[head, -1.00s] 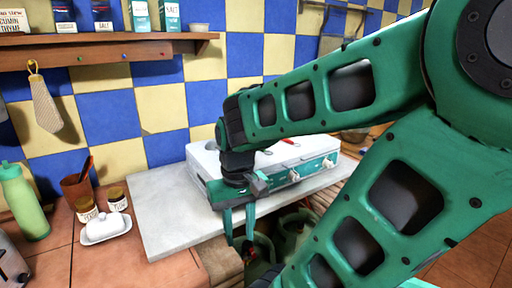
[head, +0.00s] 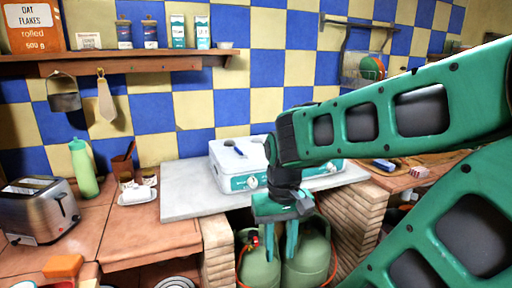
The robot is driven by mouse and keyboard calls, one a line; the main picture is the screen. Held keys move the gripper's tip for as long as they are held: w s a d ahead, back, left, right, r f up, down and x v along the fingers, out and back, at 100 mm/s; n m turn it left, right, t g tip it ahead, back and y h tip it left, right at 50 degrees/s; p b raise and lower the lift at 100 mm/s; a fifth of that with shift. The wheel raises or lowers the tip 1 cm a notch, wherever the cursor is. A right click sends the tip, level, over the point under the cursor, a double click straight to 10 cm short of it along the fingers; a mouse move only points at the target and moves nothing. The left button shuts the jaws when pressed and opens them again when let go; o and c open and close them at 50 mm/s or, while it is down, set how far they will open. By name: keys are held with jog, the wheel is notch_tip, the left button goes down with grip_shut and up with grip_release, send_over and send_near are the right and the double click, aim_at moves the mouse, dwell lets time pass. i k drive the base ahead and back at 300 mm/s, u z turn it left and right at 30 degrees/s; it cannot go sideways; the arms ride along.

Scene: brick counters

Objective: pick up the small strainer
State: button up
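I cannot pick out the small strainer for certain. A grey metal vessel with a long handle (head: 64,96) hangs under the wooden shelf at the left; I cannot tell whether it is a strainer. My gripper (head: 277,242) points down in front of the counter's edge, before the green gas bottles. Its two fingers are apart with nothing between them. My arm comes in from the right and hides part of the white stove (head: 226,160) and whatever lies behind it.
A toaster (head: 40,210), a green bottle (head: 84,170) and a butter dish (head: 138,195) stand at the left. Gas bottles (head: 306,258) stand below the counter. A small red-and-white box (head: 419,171) lies at the right. The pale slab (head: 185,198) is clear at its left.

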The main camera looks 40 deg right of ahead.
aim_at(257, 140)
jog(key=u, duration=2.05)
jog(key=k, duration=0.9)
jog(key=z, duration=2.3)
jog(key=i, duration=1)
jog(key=z, duration=0.05)
